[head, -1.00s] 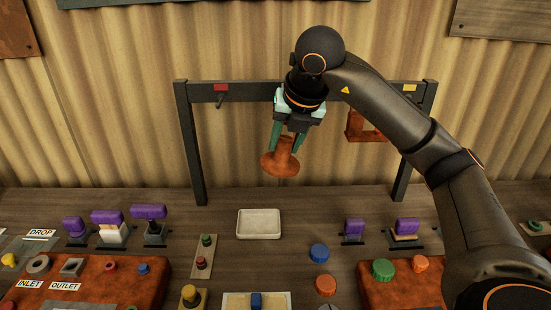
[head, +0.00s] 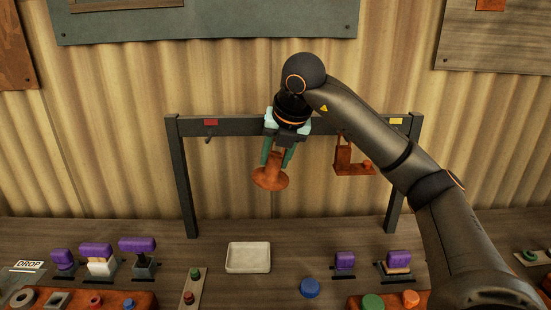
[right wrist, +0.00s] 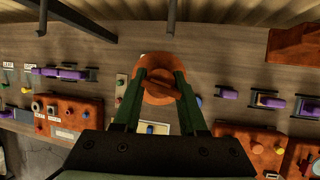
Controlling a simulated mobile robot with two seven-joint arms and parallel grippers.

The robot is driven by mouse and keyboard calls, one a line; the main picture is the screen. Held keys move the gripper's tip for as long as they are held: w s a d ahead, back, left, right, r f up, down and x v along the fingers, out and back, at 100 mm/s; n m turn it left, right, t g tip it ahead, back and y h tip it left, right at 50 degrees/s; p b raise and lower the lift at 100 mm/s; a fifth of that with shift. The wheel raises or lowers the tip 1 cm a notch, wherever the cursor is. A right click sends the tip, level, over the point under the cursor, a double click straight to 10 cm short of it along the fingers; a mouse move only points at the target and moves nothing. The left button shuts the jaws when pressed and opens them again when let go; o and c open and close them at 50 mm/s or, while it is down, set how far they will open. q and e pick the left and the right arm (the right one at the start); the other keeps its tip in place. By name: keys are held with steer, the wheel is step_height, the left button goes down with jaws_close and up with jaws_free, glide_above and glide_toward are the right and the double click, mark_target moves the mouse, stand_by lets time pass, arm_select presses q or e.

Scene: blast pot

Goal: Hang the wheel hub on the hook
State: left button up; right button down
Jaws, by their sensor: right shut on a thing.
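The wheel hub (head: 270,178) is an orange-brown flanged piece with a narrow neck. My right gripper (head: 276,158) is shut on its neck and holds it in the air, flange down, in front of the dark rack (head: 185,180). The hub also shows between the green fingers in the right wrist view (right wrist: 158,95). A small hook (head: 208,139) hangs from the crossbar under a red tag (head: 210,122), left of the hub and apart from it. My left gripper is not in view.
A rust-coloured bracket piece (head: 350,165) hangs at the right of the crossbar, near a yellow tag (head: 396,121). Purple-handled parts (head: 138,246) and several knobs line the bench. A corrugated wall is behind.

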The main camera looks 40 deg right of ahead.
steer(key=w+d+f+p, duration=0.1)
steer(key=w+d+p, duration=0.1)
steer(key=w+d, duration=0.2)
steer(key=shift+w+d+p, duration=0.3)
steer(key=shift+w+d, duration=0.05)
steer(key=shift+w, duration=0.5)
steer(key=shift+f, duration=0.15)
stand_by(0.7)
steer(key=c, duration=0.6)
jaws_free()
steer(key=shift+o, duration=1.1)
steer(key=shift+f, duration=0.15)
steer(key=shift+s, duration=0.1)
